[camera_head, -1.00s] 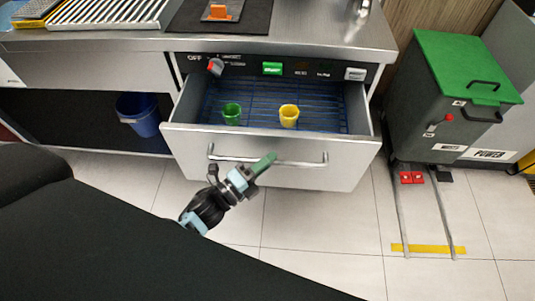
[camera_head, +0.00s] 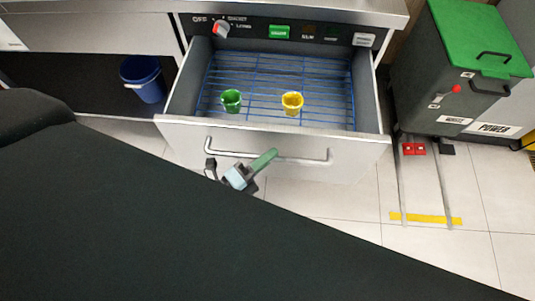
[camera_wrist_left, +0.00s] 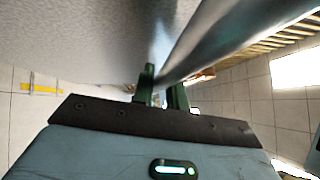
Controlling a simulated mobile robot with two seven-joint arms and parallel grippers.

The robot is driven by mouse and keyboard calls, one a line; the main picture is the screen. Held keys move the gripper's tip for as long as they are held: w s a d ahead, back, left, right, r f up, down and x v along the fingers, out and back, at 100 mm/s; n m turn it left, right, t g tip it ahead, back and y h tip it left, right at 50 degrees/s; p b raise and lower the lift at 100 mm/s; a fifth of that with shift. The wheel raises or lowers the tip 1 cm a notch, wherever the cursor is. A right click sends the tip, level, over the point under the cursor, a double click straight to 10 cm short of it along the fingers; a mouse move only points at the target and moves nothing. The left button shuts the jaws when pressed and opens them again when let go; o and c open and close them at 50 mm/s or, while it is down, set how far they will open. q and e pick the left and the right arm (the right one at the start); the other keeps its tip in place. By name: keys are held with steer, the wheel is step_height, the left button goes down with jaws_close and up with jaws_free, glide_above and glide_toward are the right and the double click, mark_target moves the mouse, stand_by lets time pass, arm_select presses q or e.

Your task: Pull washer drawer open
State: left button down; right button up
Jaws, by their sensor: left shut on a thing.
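The washer drawer (camera_head: 300,152) is pulled out, with a blue wire rack (camera_head: 270,78) inside. A green cup (camera_head: 231,101) and a yellow cup (camera_head: 292,103) stand upright on the rack. A silver bar handle (camera_head: 300,157) runs across the drawer front. My left gripper (camera_head: 258,164) is at the handle's left half, shut on the bar. In the left wrist view the bar (camera_wrist_left: 215,35) passes at the green fingers (camera_wrist_left: 160,92); the exact contact is partly hidden. My right gripper is not in view.
A control panel (camera_head: 325,34) with a red knob sits above the drawer. A grey bin with a green lid (camera_head: 475,38) stands at right behind floor rails.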

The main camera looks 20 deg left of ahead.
arm_select(q)
steer(key=c, duration=1.4)
jaws_free()
steer(key=b+v, duration=0.1)
steer(key=v, duration=0.6)
steer(key=shift+s+a, duration=0.2)
steer(key=shift+s, duration=0.15)
steer(key=shift+f, duration=0.1)
